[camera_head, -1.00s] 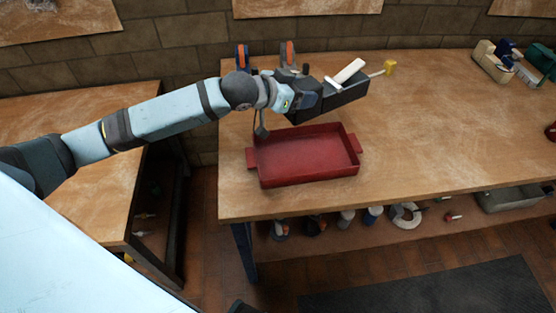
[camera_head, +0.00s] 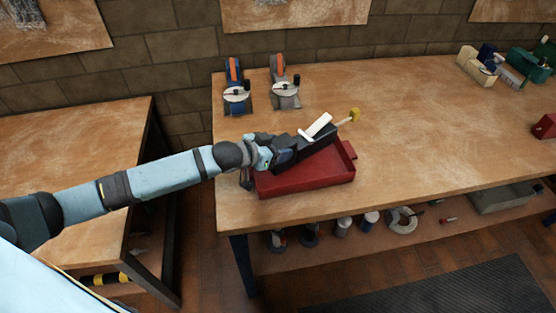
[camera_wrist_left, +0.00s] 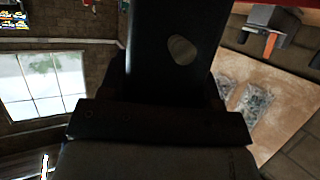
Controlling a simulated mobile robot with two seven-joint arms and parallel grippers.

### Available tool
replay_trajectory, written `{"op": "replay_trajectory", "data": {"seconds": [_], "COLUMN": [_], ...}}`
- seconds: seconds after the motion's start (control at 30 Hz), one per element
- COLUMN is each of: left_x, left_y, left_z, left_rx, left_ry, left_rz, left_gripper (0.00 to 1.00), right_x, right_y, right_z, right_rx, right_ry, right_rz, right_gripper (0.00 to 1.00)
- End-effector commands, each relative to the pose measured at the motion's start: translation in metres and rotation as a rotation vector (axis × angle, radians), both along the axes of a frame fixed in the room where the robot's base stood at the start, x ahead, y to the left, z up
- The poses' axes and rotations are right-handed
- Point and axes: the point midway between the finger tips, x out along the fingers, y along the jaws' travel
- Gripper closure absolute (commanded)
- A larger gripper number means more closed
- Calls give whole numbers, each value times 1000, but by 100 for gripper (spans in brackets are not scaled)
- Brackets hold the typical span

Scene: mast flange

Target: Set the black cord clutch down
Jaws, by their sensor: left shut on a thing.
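The black cord clutch (camera_head: 326,136) is a long dark body with a white lever on top and a tan stub ending in a yellow knob. My left gripper (camera_head: 297,147) is shut on its near end. The clutch points up and to the right, over the back part of the red tray (camera_head: 308,187), partly hiding it. I cannot tell whether the clutch touches the tray. In the left wrist view the dark clutch body (camera_wrist_left: 158,55) fills the upper middle, with a pale oval spot on it. My right gripper is not in view.
Two devices with orange levers, one blue (camera_head: 235,88) and one grey (camera_head: 284,92), stand at the table's back left. A cream device (camera_head: 470,62) and a green one (camera_head: 525,62) are at the back right. The wooden table (camera_head: 420,125) is clear right of the tray.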

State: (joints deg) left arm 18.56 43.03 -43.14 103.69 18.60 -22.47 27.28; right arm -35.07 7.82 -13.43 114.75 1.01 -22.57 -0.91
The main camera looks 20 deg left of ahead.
Motion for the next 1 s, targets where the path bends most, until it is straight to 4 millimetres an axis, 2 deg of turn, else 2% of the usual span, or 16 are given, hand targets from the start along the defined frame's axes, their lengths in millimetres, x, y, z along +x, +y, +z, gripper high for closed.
{"op": "replay_trajectory", "data": {"seconds": [0.2, 0.43, 0.83, 0.87, 0.93, 0.97, 1.0], "left_x": [0, 0, 0, 0, 0, 0, 0], "left_y": [-1, -1, 0, 0, 0, 0, 0], "left_z": [-13, -46, -53, -54, -53, -53, -53], "left_rx": [-2, -2, -1, 0, 0, 1, 0], "left_ry": [-1, 0, -2, 0, 0, 0, 0], "left_rz": [-1, -1, 0, 0, 0, 0, 0], "left_gripper": [79, 79, 79, 38, 22, 17, 17], "right_x": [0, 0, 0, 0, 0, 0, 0], "right_y": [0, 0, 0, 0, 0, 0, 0], "right_z": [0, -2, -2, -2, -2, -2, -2], "right_rx": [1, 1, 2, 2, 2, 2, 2], "right_ry": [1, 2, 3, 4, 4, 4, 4], "right_rz": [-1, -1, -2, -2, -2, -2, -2], "right_gripper": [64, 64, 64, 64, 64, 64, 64]}}
